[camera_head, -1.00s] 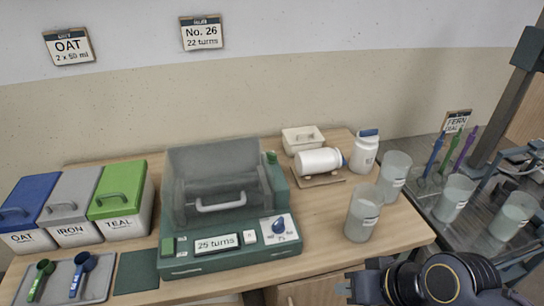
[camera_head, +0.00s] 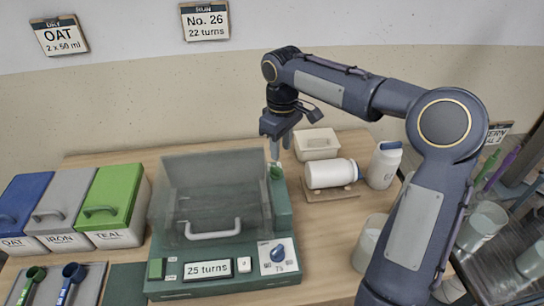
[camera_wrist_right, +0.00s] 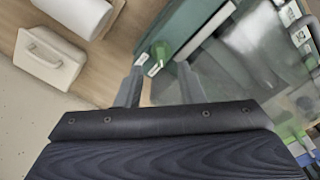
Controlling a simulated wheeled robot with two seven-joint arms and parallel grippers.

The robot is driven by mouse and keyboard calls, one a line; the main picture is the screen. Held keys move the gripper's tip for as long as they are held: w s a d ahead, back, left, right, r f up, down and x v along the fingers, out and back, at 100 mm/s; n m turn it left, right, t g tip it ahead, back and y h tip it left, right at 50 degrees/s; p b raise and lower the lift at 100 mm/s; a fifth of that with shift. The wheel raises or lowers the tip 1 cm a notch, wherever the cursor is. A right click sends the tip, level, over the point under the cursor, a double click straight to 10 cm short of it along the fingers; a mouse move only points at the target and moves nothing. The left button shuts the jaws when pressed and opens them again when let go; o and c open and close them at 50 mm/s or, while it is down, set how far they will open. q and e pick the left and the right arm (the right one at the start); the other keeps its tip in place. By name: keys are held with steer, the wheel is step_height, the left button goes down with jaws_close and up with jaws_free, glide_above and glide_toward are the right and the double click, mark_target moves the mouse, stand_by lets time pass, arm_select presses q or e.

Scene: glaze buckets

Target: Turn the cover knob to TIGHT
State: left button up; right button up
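The green machine (camera_head: 225,283) stands on the table with its clear grey cover (camera_head: 212,178) over it and a white handle (camera_head: 212,230) in front. A small green knob (camera_head: 276,172) sits at its back right, beside the cover. In the right wrist view the green knob (camera_wrist_right: 160,48) shows beyond the fingers, near two small white labels too small to read. My right gripper (camera_head: 279,150) points down just above this knob. It is open, with its two fingers apart (camera_wrist_right: 158,88) and nothing between them. A blue dial (camera_head: 277,253) is on the front panel. My left gripper is out of view.
A white tub (camera_head: 316,143), a lying white jar (camera_head: 330,174) and a standing white bottle (camera_head: 384,165) are right of the machine. My right arm hides part of the clear beakers (camera_head: 370,242). Lidded bins (camera_head: 115,205) stand at left.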

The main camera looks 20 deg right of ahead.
mark_target(280, 169)
step_height(280, 169, down, 8)
steer(key=shift+r, duration=0.15)
stand_by(0.3)
steer(key=shift+c, duration=0.2)
jaws_close()
